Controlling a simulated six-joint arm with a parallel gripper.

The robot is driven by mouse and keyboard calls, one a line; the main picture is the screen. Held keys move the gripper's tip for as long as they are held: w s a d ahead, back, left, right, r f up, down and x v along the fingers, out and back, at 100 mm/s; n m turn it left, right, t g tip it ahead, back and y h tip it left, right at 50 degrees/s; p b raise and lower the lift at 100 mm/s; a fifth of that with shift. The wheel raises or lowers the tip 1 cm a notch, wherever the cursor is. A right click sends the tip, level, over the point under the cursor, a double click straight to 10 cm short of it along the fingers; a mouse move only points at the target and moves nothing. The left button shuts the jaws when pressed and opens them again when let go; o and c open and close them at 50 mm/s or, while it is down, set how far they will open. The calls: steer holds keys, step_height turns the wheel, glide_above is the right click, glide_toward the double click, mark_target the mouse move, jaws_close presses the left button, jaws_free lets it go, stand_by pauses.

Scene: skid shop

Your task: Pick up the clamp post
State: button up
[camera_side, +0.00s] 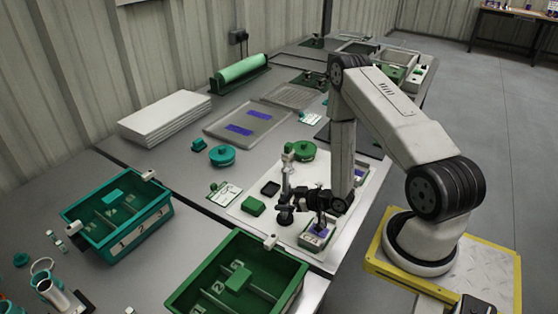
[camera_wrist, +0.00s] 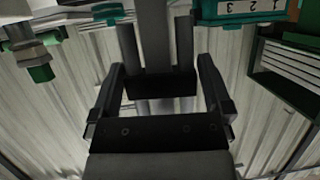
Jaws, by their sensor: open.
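In the wrist view a grey upright (camera_wrist: 155,30) shows between the two dark fingers of my gripper (camera_wrist: 157,50). The jaws are open. I cannot tell whether they touch the post. The post's foot is hidden behind the jaws.
A green lidded pot (camera_side: 302,151) and a green block (camera_side: 253,206) are close by on the white board (camera_side: 247,222). A small device (camera_side: 317,236) stands under my wrist. A green divided bin (camera_side: 285,258) is in front and a teal bin (camera_side: 150,190) is left.

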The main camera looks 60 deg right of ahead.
mark_target(288, 174)
steer(key=shift+w+f, duration=0.15)
steer(key=shift+w, duration=0.15)
jaws_close()
stand_by(0.5)
steer(key=shift+r, duration=5.05)
